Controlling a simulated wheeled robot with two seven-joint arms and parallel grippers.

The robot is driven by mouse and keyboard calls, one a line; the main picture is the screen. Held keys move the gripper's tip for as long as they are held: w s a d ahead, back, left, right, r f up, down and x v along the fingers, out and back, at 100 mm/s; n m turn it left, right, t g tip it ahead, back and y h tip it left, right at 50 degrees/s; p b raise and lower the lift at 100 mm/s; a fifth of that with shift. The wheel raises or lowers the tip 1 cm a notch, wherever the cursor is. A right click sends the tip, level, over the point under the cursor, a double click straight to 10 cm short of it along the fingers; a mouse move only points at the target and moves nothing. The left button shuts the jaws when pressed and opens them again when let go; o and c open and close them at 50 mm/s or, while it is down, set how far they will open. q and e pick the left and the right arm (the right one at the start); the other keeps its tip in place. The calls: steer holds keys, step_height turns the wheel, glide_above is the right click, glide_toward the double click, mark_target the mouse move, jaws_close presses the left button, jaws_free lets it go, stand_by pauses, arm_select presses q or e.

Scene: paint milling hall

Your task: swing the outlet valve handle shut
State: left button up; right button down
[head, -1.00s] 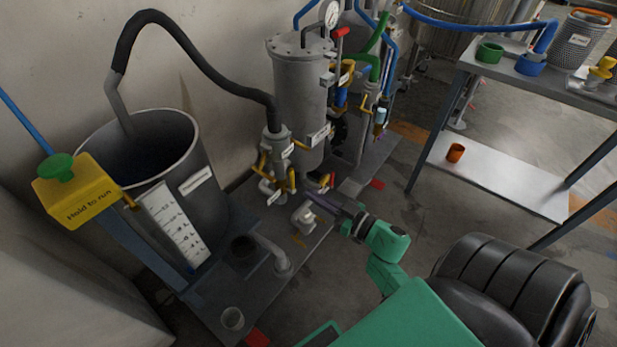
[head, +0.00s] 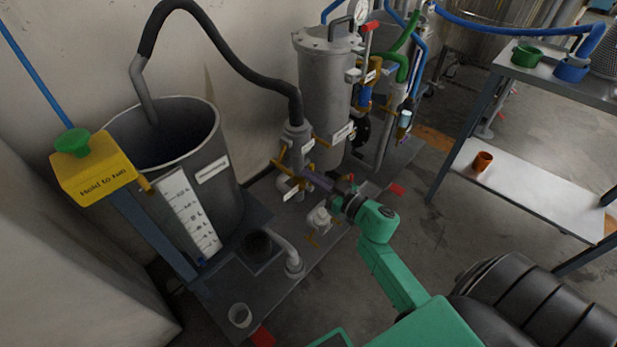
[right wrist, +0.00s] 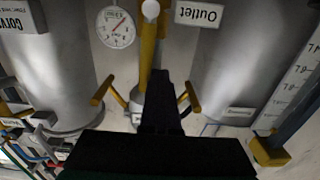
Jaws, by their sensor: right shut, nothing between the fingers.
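An Outlet label (right wrist: 200,14) shows at the top of the right wrist view. Beside it a yellow handle (right wrist: 148,50) runs up and down the picture, in line with my gripper. I take this for the outlet valve handle. My right gripper (right wrist: 158,85) is shut and empty, its dark fingers pointing at the handle's lower part; I cannot tell whether they touch. In the head view the right gripper (head: 312,179) is beside the yellow-handled valves at the foot of the small grey filter (head: 297,140). The fingers partly hide that spot. My left gripper is not in view.
Two more yellow levers (right wrist: 103,90) (right wrist: 188,97) flank my fingers. A grey tank (head: 215,150) with a scale, a yellow hold-to-run box (head: 95,175) and a bent pipe (head: 285,250) stand left. A tall grey vessel (head: 325,90) stands behind.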

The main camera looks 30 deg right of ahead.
steer(key=shift+w+d+r, duration=0.1)
steer(key=shift+d, duration=0.2)
steer(key=shift+w+d, duration=0.25)
steer(key=shift+d, duration=0.65)
steer(key=shift+w+d+f, duration=0.15)
steer(key=shift+d, duration=0.25)
steer(key=shift+w+d+f, duration=0.1)
steer(key=shift+w+d, duration=0.05)
steer(key=shift+d, duration=0.25)
